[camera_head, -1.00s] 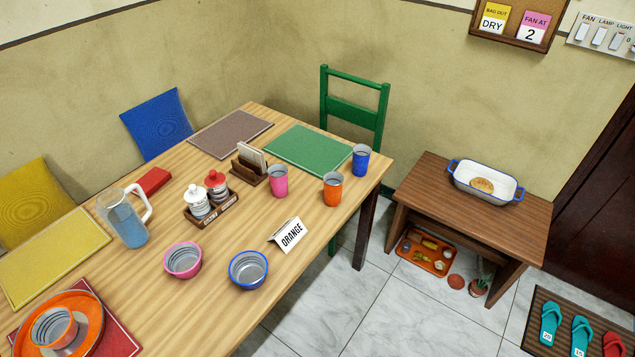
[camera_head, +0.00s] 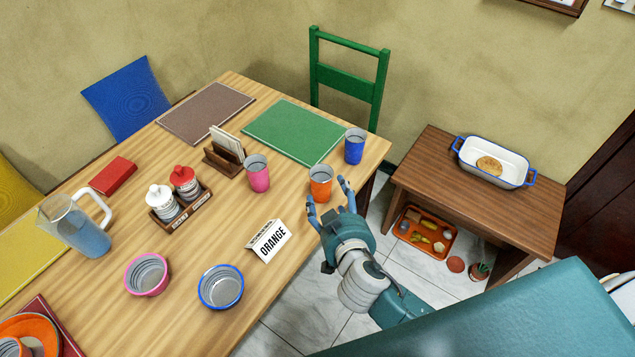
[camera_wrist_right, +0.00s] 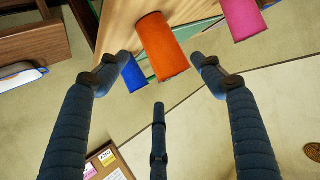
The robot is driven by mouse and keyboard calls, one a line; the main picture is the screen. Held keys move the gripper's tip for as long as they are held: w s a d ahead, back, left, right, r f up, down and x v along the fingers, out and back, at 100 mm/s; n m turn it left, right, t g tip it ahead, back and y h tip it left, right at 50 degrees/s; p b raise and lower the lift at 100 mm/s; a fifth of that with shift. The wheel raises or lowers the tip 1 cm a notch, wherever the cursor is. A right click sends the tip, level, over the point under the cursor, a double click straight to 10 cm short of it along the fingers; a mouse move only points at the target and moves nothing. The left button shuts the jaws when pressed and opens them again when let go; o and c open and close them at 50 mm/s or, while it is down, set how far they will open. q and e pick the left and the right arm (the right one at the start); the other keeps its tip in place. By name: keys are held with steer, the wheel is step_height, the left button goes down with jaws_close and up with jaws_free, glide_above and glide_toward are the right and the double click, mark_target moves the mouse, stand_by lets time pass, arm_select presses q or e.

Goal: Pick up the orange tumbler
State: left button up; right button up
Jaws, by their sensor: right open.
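The orange tumbler (camera_head: 320,184) stands upright on the wooden table (camera_head: 222,170) near its right edge. My right gripper (camera_head: 328,198) is open, its fingers spread just in front of the tumbler at the table's edge. In the right wrist view the orange tumbler (camera_wrist_right: 162,48) shows between and beyond the open fingers of the right gripper (camera_wrist_right: 165,68). I cannot tell whether any finger touches it. My left gripper is not in view.
A blue tumbler (camera_head: 355,147) stands behind the orange one, and a pink tumbler (camera_head: 258,173) to its left. An ORANGE sign (camera_head: 268,241) stands in front of it. A blue-rimmed bowl (camera_head: 220,287) is nearer. A side table (camera_head: 420,165) stands to the right.

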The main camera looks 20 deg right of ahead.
mark_target(328, 187)
steer(key=x, duration=0.4)
steer(key=shift+d, duration=0.1)
steer(key=shift+w+f+p, duration=0.15)
steer(key=shift+w+p, duration=0.2)
steer(key=shift+w, duration=0.1)
steer(key=p+x, duration=0.1)
steer(key=x, duration=0.3)
steer(key=shift+w+f, duration=0.15)
steer(key=shift+f, duration=0.1)
steer(key=c, duration=0.9)
